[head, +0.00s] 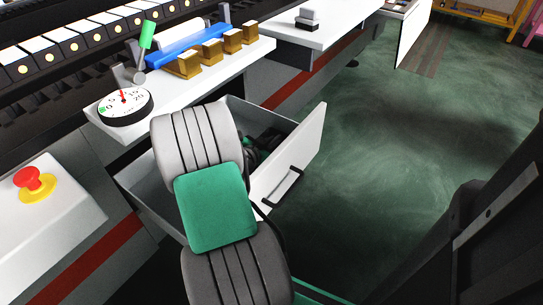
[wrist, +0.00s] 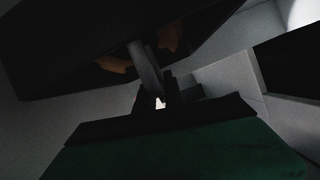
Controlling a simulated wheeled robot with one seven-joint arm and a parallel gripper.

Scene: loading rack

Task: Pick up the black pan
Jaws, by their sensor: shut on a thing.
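My gripper (wrist: 156,98) is low inside the open drawer (head: 304,150), and the wrist view is very dark. It is shut on a narrow grey bar that looks like the handle of the black pan (wrist: 70,45). The pan appears as a large dark shape across the upper left of the wrist view, with brownish patches near its lower edge. In the head view my arm covers much of the drawer. Only small dark shapes show beside the arm there, and I cannot tell pan from gripper among them.
The drawer's white front with a black handle (head: 283,187) stands pulled out at right. Above it, a white counter (head: 250,58) holds a round dial (head: 125,106), a blue bar and several golden blocks. A red button (head: 33,181) sits at left. The green floor at right is clear.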

